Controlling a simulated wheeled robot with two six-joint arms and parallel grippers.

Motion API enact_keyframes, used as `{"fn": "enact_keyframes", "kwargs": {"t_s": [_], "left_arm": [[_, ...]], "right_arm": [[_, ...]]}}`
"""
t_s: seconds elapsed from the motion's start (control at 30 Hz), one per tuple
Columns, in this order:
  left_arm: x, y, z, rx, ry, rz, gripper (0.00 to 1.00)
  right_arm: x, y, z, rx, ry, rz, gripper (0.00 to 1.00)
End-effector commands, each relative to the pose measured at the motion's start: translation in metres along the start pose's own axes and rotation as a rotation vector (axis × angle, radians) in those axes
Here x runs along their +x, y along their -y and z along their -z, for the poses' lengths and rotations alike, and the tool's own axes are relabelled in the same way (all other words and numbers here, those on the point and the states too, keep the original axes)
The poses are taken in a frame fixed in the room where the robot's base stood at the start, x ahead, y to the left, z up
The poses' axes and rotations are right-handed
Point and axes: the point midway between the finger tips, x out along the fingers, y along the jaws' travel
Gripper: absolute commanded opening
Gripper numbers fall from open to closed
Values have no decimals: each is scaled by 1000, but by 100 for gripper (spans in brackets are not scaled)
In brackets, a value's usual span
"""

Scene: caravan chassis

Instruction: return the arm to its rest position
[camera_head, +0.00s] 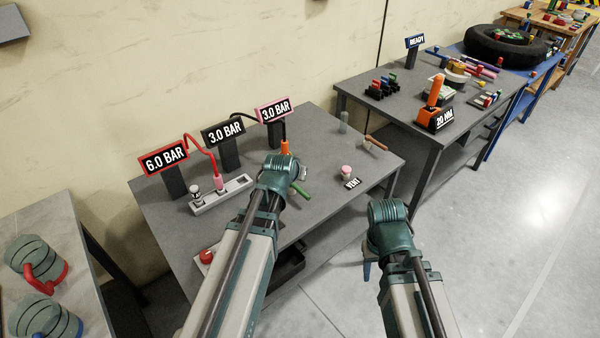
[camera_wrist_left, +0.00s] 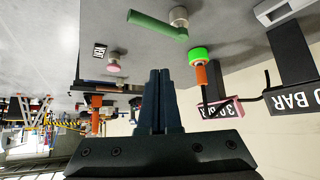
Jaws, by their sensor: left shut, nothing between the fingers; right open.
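My left arm reaches over the grey bench from the left in the head view, its wrist near an orange fitting and a green handle (camera_head: 301,190). The left gripper (camera_wrist_left: 160,75) is shut and empty in the left wrist view, its dark fingers together. Beyond the fingertips are the green handle (camera_wrist_left: 157,24) and the orange fitting with a bright green ring (camera_wrist_left: 200,66). No contact shows. My right arm is off the bench's front right edge. Its gripper (camera_head: 367,272) is open and mostly hidden under the wrist; only a blue finger part shows.
The bench (camera_head: 160,215) carries pressure signs (camera_head: 165,160), a light strip with plugs (camera_head: 220,194), a red button (camera_head: 206,256), a pink button (camera_head: 347,172) and a VENT label (camera_head: 352,184). A second bench (camera_head: 430,75) stands at the back right. The floor at right is clear.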

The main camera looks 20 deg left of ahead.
Motion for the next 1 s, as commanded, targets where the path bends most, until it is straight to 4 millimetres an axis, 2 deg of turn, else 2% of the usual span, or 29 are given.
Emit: {"fn": "enact_keyframes", "kwargs": {"t_s": [0.37, 0.47, 0.57, 0.63, 0.7, 0.8, 0.9, 1.0], "left_arm": [[0, 0, 0, 1, 1, 0, 0], [-2, -13, -10, 17, 35, -13, 0], [-9, -46, -39, 68, 143, -42, 0], [-20, -74, -70, 118, 253, -63, 0], [-35, -99, -102, 174, 369, -75, 0], [-60, -125, -144, 252, 523, -77, 0], [-85, -140, -176, 317, 648, -64, 0], [-104, -147, -197, 362, 733, -49, 0]], "right_arm": [[0, 0, 0, 0, 0, 0, 50], [0, 0, 0, 0, 0, 0, 50], [0, 0, 0, 0, 0, 0, 50], [0, 0, 0, 0, 0, 0, 50], [0, 0, 0, 0, 0, 0, 50], [0, 0, 0, 0, 0, 0, 50], [0, 0, 0, 0, 0, 0, 50], [0, 0, 0, 0, 0, 0, 50]]}}
